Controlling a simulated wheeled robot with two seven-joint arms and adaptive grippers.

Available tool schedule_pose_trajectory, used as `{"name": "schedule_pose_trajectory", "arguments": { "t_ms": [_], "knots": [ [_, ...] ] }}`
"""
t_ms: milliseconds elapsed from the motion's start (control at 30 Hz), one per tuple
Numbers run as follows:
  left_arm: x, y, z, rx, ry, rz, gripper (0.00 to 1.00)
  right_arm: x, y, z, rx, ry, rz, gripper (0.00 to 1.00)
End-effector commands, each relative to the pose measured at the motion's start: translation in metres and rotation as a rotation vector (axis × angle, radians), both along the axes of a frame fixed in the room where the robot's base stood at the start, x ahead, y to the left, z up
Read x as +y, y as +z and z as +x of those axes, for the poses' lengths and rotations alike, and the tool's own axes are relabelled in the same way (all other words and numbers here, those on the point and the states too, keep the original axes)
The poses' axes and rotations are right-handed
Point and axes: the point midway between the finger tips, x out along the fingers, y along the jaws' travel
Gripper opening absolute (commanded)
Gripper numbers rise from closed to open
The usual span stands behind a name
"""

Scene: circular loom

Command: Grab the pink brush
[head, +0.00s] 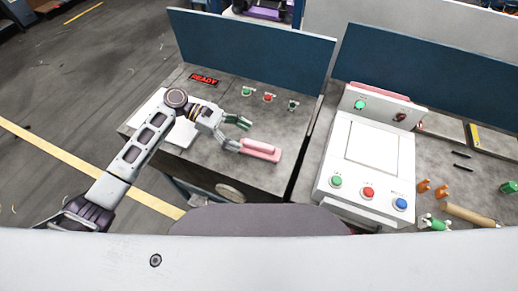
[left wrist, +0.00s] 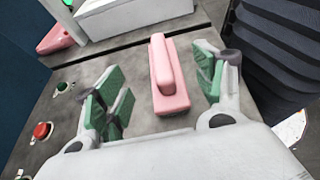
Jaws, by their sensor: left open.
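The pink brush (head: 260,150) lies on the grey top of the left table, near its front right edge. In the left wrist view the pink brush (left wrist: 167,78) lies between the two fingers, with its raised handle up. My left gripper (head: 238,134) is open beside the brush's left end in the head view. In the left wrist view its green-padded fingers (left wrist: 160,90) stand apart on either side of the brush, with visible gaps. I cannot tell how high the fingertips are above the table. My right gripper does not show.
A white control box (head: 366,150) with coloured buttons stands on the right table, past a narrow gap. Blue panels (head: 250,50) rise behind both tables. Small buttons (head: 268,97) sit behind the brush. A white sheet-like item (head: 182,133) lies under my left arm.

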Motion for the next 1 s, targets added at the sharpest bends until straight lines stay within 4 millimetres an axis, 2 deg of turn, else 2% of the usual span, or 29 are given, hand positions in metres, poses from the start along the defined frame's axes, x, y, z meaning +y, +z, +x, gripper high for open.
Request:
{"name": "schedule_pose_trajectory", "arguments": {
  "t_ms": [200,733,1000],
  "knots": [
    [-0.018,-0.007,-0.006,-0.001,0.000,0.000,0.70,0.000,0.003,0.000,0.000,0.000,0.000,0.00],
    [-0.024,-0.010,-0.008,0.000,0.001,0.000,0.70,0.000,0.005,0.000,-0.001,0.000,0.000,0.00],
    [-0.048,-0.017,-0.018,0.001,0.000,-0.002,0.70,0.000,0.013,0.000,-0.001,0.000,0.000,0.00]
  ]
}}
